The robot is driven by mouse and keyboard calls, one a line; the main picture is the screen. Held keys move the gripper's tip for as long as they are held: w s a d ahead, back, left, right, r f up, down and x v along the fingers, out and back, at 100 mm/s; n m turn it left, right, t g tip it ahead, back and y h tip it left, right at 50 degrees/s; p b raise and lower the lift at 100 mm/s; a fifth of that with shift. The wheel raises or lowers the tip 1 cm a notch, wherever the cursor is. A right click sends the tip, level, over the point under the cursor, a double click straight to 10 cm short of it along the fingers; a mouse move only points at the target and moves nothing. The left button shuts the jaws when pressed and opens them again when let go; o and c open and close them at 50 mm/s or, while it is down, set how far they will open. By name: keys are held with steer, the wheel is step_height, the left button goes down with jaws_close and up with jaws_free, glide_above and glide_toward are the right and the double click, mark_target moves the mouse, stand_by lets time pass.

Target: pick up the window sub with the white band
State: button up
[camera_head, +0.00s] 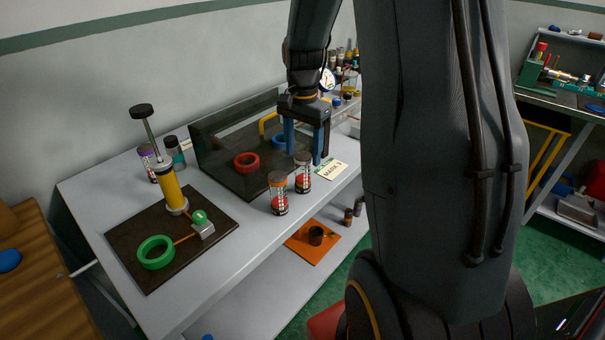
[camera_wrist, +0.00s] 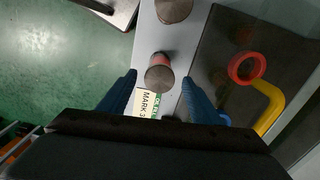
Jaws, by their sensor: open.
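Two window subs with clear, red-filled bodies stand upright near the front edge of the bench. The nearer one (camera_head: 278,194) has an orange band. The other (camera_head: 303,174) has a pale band that looks white, just below its dark cap. My gripper (camera_head: 304,156) is open, its blue fingers pointing down close to the pale-banded sub. In the wrist view this sub (camera_wrist: 160,74) shows from above between the two fingertips (camera_wrist: 159,80), apart from both. The orange-banded sub (camera_wrist: 174,8) is at the top edge there. The band colours are hidden in the wrist view.
A MARK 3 card (camera_head: 331,170) lies beside the sub. A dark tray with a red ring (camera_head: 246,162) and a yellow hook is behind. Purple-banded (camera_head: 148,164) and teal-banded (camera_head: 175,153) subs stand farther left. A dark mat (camera_head: 150,218) holds a yellow pump and green ring.

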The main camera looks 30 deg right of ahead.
mark_target(303, 169)
steer(key=shift+s+a+f+p, duration=0.1)
steer(key=shift+f+p, duration=1.2)
steer(key=shift+f, duration=2)
steer(key=shift+c, duration=0.4)
jaws_close()
steer(key=shift+r, duration=0.15)
